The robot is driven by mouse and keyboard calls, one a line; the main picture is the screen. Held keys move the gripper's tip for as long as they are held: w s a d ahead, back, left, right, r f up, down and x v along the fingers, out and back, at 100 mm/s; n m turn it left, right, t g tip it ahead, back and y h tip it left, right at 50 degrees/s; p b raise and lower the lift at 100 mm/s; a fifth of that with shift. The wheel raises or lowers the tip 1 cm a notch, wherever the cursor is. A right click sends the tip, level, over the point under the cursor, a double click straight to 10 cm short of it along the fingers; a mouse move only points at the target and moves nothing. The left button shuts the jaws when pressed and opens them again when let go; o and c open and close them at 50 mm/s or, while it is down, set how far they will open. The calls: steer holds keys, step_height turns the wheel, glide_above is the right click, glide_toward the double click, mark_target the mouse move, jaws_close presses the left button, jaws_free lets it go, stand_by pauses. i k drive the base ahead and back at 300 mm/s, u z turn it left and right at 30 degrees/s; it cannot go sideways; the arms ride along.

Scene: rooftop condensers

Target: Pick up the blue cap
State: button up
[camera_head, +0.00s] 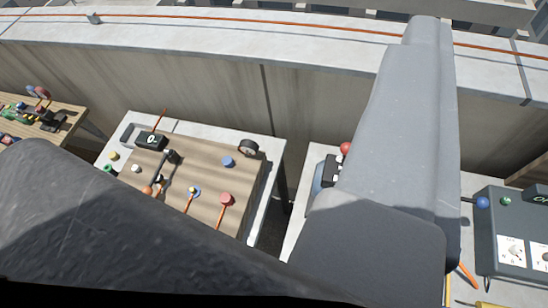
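The blue cap (228,161) is a small round blue piece. It sits on the wooden board (240,186) of the middle table, toward the board's right side, left of a small black round dial. Nothing touches it. Two large grey parts of mine fill the lower left and the right of the view, well apart from the cap. I cannot make out fingertips or whether my gripper is open or shut. The front of the board is hidden behind the dark grey part at lower left.
A red cap (227,199), a black display box (151,142), a dial (248,148) and several small pieces and rods share the board. A wooden table (66,113) stands left, a grey panel (508,225) right. A concrete wall (215,85) runs behind.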

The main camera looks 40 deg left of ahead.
mark_target(227, 162)
steer(key=z, duration=2.2)
steer(key=k, duration=1.75)
steer(key=u, duration=1.75)
steer(key=i, duration=1)
